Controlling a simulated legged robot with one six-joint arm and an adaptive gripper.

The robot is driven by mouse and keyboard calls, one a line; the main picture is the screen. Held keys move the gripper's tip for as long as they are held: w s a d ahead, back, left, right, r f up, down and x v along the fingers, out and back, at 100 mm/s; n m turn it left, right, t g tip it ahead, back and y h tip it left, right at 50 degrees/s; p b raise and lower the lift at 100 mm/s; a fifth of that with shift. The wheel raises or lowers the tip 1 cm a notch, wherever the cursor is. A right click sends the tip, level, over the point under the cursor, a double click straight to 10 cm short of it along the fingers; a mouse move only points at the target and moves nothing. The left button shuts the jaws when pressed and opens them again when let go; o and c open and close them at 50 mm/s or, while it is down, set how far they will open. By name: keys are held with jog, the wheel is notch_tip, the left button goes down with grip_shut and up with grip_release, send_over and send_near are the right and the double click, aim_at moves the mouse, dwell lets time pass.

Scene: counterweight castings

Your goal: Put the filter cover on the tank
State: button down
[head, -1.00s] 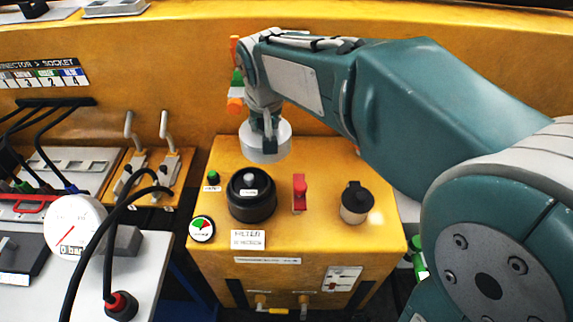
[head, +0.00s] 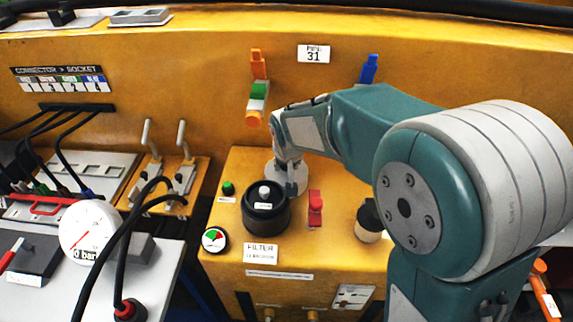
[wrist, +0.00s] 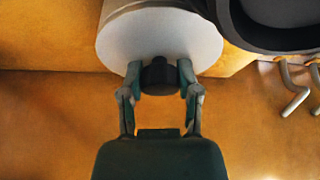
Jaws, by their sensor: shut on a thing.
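The filter cover, a pale grey disc (head: 299,171) with a black knob, is held by my gripper (head: 291,189) behind the black filter housing (head: 266,218). In the wrist view, the fingers of my gripper (wrist: 159,78) are shut on the black knob, and the cover's pale face (wrist: 125,45) shows. The housing, a round black ring with a light knob in its middle, stands on top of the yellow tank (head: 222,262). Its dark rim also shows in the wrist view (wrist: 245,38), close beside the cover. The cover appears raised; its exact gap from the tank top is unclear.
A red valve handle (head: 315,207) and a black-capped filler (head: 369,222) stand right of the housing. A green button (head: 228,188) and a round gauge (head: 214,239) are at left. A white pressure gauge (head: 89,231) with black cables stands on the left bench.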

jog(key=shift+f, duration=0.1)
jog(key=shift+c, duration=1.5)
grip_release()
jog(key=v, duration=1.2)
jog(key=shift+d, duration=0.1)
jog(key=s+d+m+t, duration=0.1)
jog(key=s+d, duration=1.5)
jog(key=s, duration=0.4)
jog(key=shift+d+r+m+h, duration=0.25)
jog(key=shift+d+m+h, duration=0.05)
jog(key=shift+m+h, duration=0.1)
